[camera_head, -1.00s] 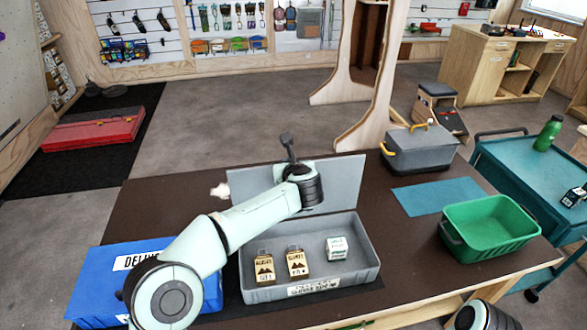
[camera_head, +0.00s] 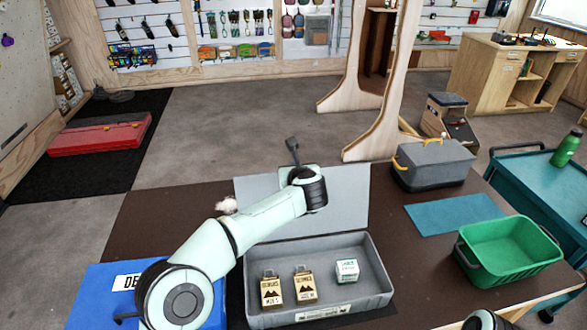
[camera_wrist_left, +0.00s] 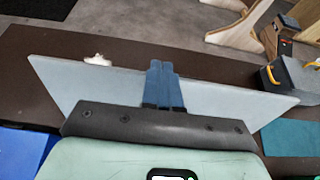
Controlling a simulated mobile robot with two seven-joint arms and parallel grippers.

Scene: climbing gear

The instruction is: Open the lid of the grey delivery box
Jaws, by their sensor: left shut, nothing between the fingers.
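The grey delivery box (camera_head: 375,287) stands on the dark table with its top open. Its flat grey lid (camera_head: 345,205) stands raised at the back edge, away from the opening. Inside are two brown-and-cream labelled packs (camera_head: 271,290) (camera_head: 305,286) and a white-and-green carton (camera_head: 346,270). My left arm reaches over the box to the lid. In the left wrist view, my left gripper (camera_wrist_left: 160,68) has its blue fingers together in front of the lid (camera_wrist_left: 215,98); I cannot tell whether they touch it. My right gripper is out of view.
A blue box (camera_head: 95,300) lies left of the grey box, partly behind my arm. A green bin (camera_head: 508,250), a teal mat (camera_head: 450,218) and a lidded grey container (camera_head: 435,165) are to the right. Table left of the lid is mostly clear.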

